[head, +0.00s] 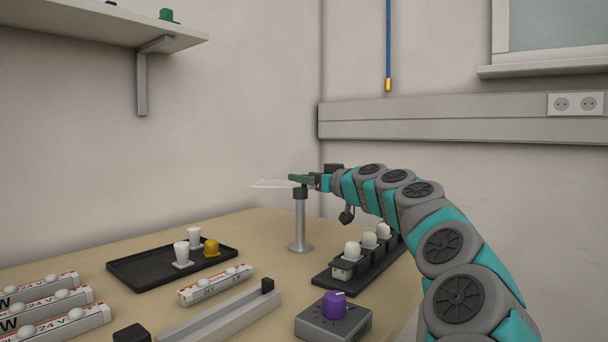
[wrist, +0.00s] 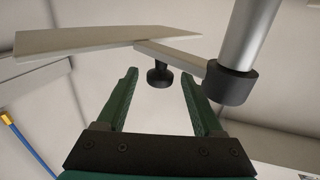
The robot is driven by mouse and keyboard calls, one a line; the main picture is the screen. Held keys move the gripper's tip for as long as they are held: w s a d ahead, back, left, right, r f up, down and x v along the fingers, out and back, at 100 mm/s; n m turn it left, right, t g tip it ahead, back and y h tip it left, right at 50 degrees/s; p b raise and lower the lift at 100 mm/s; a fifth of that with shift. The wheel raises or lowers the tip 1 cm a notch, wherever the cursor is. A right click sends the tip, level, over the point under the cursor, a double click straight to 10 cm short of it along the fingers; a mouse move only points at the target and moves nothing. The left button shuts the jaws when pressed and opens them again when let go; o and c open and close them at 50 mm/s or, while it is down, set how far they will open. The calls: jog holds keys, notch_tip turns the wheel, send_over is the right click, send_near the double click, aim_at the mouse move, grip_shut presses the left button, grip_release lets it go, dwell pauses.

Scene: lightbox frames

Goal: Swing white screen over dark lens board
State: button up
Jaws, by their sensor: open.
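The white screen (head: 270,184) is a thin pale panel held out level to the left of a grey post (head: 300,222). It also shows in the wrist view (wrist: 105,38), joined by a short bar to the post, with a black knob (wrist: 159,75) on the bar. My gripper (head: 299,180) is open at the post's top; its green fingers stand on either side of the knob, with gaps visible. A flat dark board (head: 130,272) lies left of the post, holding two white cup-like pieces and an amber dome. The screen is not above it. I take this as the lens board.
A dark rack with white bulbs (head: 350,264) stands right of the post, below my arm. In front are a box with a purple knob (head: 334,305), a grey rail (head: 225,315) and several white cartons (head: 215,285). A shelf (head: 120,22) hangs upper left.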

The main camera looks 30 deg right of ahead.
jog(key=shift+w+r, duration=0.1)
jog(key=shift+w, duration=0.55)
grip_shut()
dwell(1.1)
